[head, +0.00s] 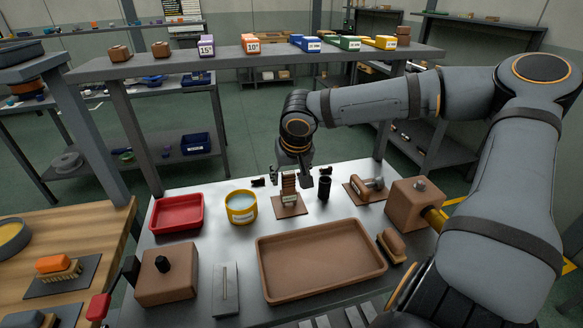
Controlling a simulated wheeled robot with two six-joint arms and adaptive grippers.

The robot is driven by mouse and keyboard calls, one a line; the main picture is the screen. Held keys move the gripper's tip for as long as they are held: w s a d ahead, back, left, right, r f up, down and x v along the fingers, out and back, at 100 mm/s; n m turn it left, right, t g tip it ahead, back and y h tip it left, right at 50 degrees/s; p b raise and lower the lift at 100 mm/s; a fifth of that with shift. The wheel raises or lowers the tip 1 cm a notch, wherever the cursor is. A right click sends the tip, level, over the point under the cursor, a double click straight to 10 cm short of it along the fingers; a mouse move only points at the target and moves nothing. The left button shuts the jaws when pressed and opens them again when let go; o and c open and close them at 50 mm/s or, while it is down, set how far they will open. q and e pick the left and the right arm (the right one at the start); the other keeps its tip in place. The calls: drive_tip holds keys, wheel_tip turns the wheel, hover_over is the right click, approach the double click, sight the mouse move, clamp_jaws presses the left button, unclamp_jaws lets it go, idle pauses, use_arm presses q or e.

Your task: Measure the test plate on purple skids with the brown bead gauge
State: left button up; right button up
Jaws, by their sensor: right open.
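My right gripper (291,180) reaches down over the back of the metal table, fingers apart. Between and below its fingers a brown ridged piece (289,186), which may be the brown bead gauge, stands upright on a small brown base (291,208) with a pale label. I cannot tell whether the fingers touch it. I cannot make out a test plate on purple skids in this view. My left gripper is not in view.
The metal table holds a red tray (177,213), a yellow tin (241,207), a black cup (324,188), a large brown tray (320,261) and brown blocks (167,276). A shelf (260,57) with labelled blocks and bins spans behind. A wooden bench (90,232) is left.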

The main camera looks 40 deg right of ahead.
sight(288, 181)
drive_tip(key=x, duration=0.2)
drive_tip(key=shift+f, duration=0.25)
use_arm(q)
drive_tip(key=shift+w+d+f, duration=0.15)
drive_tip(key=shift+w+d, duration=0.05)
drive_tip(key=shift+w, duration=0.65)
use_arm(e)
drive_tip(key=shift+w+f, duration=0.25)
drive_tip(key=shift+f, duration=0.05)
clamp_jaws()
drive_tip(key=shift+c, duration=1.8)
unclamp_jaws()
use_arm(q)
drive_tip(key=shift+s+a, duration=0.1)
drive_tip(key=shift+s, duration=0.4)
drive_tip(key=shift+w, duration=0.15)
use_arm(e)
drive_tip(key=shift+r, duration=0.1)
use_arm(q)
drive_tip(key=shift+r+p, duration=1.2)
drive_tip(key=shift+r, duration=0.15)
use_arm(e)
drive_tip(key=shift+r, duration=1.15)
drive_tip(key=shift+c, duration=0.3)
